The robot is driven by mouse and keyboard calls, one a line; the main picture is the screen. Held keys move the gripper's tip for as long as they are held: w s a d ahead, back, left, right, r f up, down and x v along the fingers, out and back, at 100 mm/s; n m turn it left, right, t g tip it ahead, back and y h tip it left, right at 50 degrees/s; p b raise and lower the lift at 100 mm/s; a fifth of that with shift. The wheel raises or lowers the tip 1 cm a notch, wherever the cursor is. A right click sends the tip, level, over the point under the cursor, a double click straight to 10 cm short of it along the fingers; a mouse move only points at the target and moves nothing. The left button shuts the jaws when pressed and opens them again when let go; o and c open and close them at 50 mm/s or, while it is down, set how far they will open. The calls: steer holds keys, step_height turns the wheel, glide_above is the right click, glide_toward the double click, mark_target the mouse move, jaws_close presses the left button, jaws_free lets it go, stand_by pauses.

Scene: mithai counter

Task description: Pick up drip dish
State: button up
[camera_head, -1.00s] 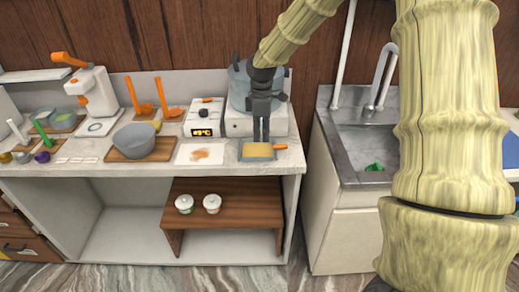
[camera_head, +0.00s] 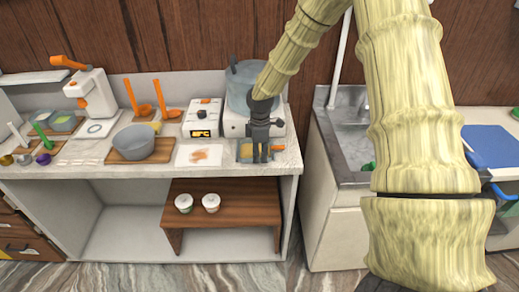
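A small shallow blue-grey dish with a yellow inside (camera_head: 243,155), which I take to be the drip dish, sits at the counter's front edge before the burner. An orange handle (camera_head: 278,149) shows at its right. My gripper (camera_head: 260,158) points down in front of the dish and hides its middle and part of its right side. Its two dark fingers show a narrow gap with nothing visible held between them. I cannot tell whether the fingertips touch the dish.
A large grey pot (camera_head: 243,88) stands on the white burner (camera_head: 235,123) behind my gripper. A stained white sheet (camera_head: 200,155) and a digital display unit (camera_head: 201,120) are to the left. A grey bowl (camera_head: 134,142) stands farther left. The sink (camera_head: 350,150) is right, across a gap.

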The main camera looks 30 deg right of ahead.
steer(key=shift+f, duration=0.65)
jaws_close()
steer(key=shift+r, duration=0.1)
